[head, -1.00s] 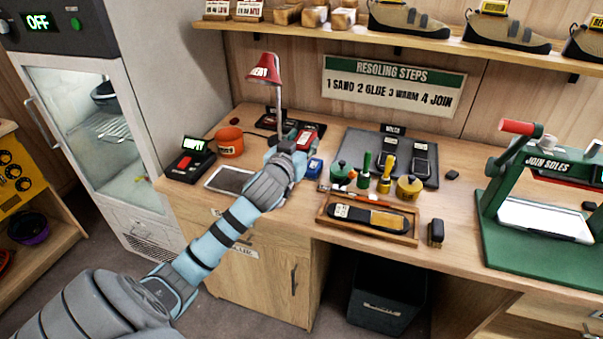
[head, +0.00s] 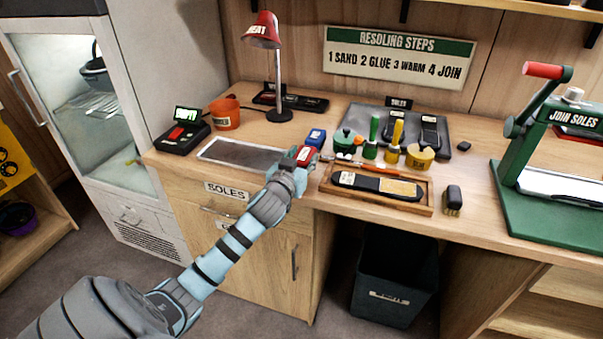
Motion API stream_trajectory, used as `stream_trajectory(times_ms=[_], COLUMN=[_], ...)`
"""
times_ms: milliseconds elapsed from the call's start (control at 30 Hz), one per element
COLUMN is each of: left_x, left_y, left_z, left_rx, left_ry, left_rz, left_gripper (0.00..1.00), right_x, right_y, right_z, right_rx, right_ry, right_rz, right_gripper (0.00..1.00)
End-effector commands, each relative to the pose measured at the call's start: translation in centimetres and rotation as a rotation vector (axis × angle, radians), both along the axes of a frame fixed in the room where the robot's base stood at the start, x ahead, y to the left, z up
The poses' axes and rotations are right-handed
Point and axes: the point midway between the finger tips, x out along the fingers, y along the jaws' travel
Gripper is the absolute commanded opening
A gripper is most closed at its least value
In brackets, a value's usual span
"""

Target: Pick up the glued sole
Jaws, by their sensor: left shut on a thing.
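A dark sole with a pale label and a tan section (head: 376,185) lies in a shallow wooden tray (head: 334,194) at the middle front of the bench. It may be the glued sole, but glue cannot be made out. My left gripper (head: 299,159) is shut on a small red block-like thing with a pale label (head: 302,154), left of that tray. The jaws are partly hidden by the wrist. Two more dark soles (head: 430,132) lie on the grey mat (head: 458,147) at the back. My right gripper is out of view.
A blue box (head: 316,137), brush (head: 453,200), and several green and yellow tools stand nearby. The green sole press (head: 513,150) is at right. A flat grey plate (head: 240,153) lies empty at left.

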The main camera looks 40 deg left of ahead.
Motion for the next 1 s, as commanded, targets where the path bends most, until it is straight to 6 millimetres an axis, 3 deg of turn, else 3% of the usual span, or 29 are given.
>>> stream_trajectory(times_ms=[33,133,467,500,600,1000], left_x=[0.0,0.0,0.1,0.1,0.1,0.1], left_y=[0.0,-0.1,-0.1,-0.1,-0.1,-0.1], left_z=[-1.4,-3.2,-3.5,-3.5,-3.5,-2.9], left_rx=[-0.002,-0.001,-0.001,-0.001,-0.001,-0.001], left_ry=[0.003,0.004,0.001,0.002,0.002,0.001], left_rz=[0.001,-0.001,-0.002,-0.001,-0.002,-0.002], left_gripper=[0.07,0.07,0.07,0.41,0.57,0.59], right_x=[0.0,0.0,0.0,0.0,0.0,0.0], right_y=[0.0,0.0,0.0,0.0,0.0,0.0], right_z=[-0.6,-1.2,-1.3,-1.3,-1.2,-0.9], right_rx=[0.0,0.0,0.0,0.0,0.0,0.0], right_ry=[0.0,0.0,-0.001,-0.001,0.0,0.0], right_rz=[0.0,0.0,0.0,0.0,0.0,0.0], right_gripper=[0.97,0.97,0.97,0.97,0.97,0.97])
